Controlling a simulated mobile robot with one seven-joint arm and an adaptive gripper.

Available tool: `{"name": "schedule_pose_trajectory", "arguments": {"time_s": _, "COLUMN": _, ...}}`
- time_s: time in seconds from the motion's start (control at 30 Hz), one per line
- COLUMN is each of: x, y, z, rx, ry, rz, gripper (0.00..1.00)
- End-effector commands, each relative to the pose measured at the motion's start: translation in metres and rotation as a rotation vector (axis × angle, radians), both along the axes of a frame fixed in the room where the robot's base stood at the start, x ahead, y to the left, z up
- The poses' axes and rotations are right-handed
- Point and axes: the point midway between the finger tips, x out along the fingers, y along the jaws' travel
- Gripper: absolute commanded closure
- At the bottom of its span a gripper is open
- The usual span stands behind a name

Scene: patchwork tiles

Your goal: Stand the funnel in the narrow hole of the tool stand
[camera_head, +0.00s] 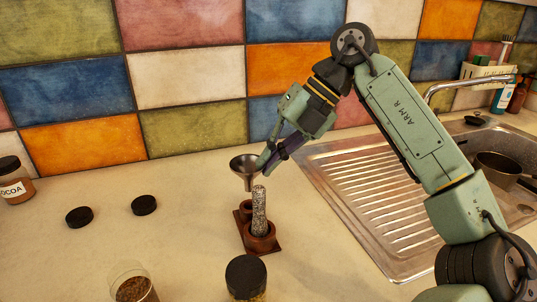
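A grey metal funnel (244,162) is upright, its wide mouth up and its spout pointing down. My gripper (265,161) reaches in from the upper right and is shut on the right side of the funnel's rim. The brown tool stand (268,246) stands on the counter below. A speckled grey pestle (259,207) stands upright in its front, wider holder. The narrower holder (245,207) is behind it and partly hidden by the pestle. The spout's tip appears just above this narrower holder; I cannot tell the exact gap or alignment.
Two black lids (79,216) lie on the counter at left, near a cocoa jar (14,182). An open glass jar (134,287) and a black-lidded jar (246,275) stand in front. The sink (375,190) is at right, the tiled wall behind.

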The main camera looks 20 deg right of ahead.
Motion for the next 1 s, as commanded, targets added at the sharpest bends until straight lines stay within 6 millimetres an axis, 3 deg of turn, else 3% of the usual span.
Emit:
{"name": "schedule_pose_trajectory", "arguments": {"time_s": 0.7, "x": 0.0, "y": 0.0, "z": -0.053, "rx": 0.001, "ry": 0.0, "rz": 0.0, "gripper": 1.0}}
{"name": "schedule_pose_trajectory", "arguments": {"time_s": 1.0, "x": 0.0, "y": 0.0, "z": -0.061, "rx": 0.0, "ry": 0.0, "rz": 0.0, "gripper": 1.0}}
